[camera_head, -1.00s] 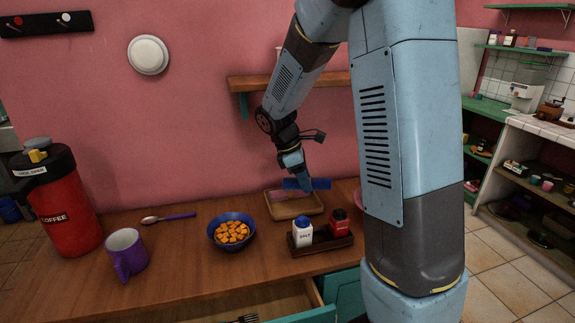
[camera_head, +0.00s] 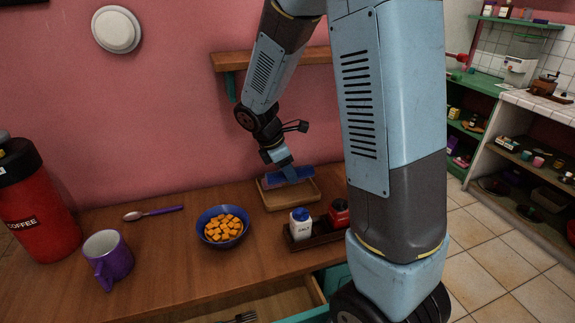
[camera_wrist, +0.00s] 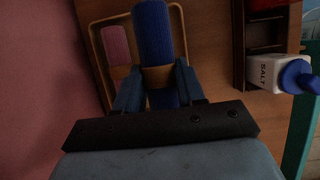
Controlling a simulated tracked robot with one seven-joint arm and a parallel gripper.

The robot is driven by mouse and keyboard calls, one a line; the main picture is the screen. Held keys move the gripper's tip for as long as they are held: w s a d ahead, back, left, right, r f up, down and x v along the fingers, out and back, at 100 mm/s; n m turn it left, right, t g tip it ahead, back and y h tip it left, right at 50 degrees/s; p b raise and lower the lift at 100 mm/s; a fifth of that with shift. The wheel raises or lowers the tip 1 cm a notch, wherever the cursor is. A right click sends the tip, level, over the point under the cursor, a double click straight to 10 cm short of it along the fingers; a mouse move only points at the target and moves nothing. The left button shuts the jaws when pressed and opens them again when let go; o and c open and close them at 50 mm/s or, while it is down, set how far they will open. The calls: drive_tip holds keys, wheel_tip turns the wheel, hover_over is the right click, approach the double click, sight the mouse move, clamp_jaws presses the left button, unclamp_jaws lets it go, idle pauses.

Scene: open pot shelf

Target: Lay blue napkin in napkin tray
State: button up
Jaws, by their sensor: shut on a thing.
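The blue napkin (camera_head: 290,175) is a roll with a tan ring around its middle. My gripper (camera_head: 284,166) is shut on it at the ring; in the wrist view the fingers (camera_wrist: 158,88) stand on both sides. The napkin is over the napkin tray (camera_head: 302,201), a shallow wooden tray on the counter by the wall. I cannot tell whether it touches the tray. In the wrist view, a pink napkin (camera_wrist: 116,45) with its own ring lies in the tray (camera_wrist: 93,48), left of and roughly parallel to the blue one (camera_wrist: 153,32). The head view hides the pink napkin.
A caddy (camera_head: 318,234) with a salt shaker (camera_head: 300,226) and a red shaker (camera_head: 339,213) stands in front of the tray. A blue bowl (camera_head: 222,227) of orange cubes is left of it. A wall shelf (camera_head: 300,58) hangs above. A drawer (camera_head: 275,306) is open below.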

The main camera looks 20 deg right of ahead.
sight(292, 198)
drive_tip(key=shift+f, duration=3.4)
drive_tip(key=o, duration=1.1)
drive_tip(key=v, duration=1.2)
drive_tip(key=shift+s, duration=0.1)
drive_tip(key=shift+f, duration=0.1)
